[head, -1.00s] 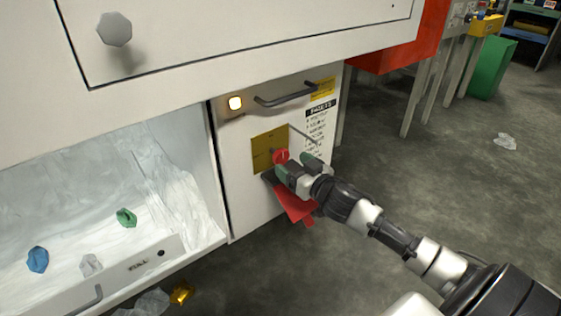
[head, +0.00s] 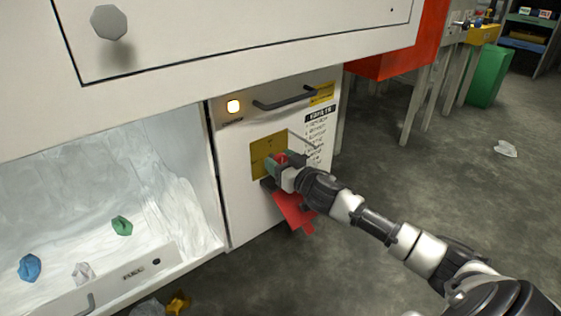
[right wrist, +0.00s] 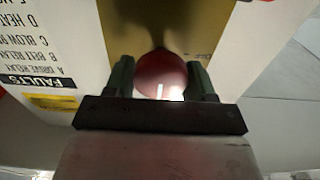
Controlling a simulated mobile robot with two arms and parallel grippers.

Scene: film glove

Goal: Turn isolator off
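The isolator is a round red knob (head: 281,158) on a yellow plate (head: 262,146), on the front of the white cabinet panel. In the right wrist view the knob (right wrist: 160,74) sits between my two green fingers, with a pale line on its face pointing along the fingers. My right gripper (head: 283,163) is at the knob; its fingers (right wrist: 161,80) appear to touch both sides, and they partly hide the knob in the head view. My left gripper is not in view.
A lit lamp (head: 233,106) and a dark handle (head: 286,99) are above the plate. A red tag (head: 292,210) hangs below the gripper. An open white bay (head: 90,200) with crumpled pieces lies left. Grey floor (head: 440,180) is mostly clear at right.

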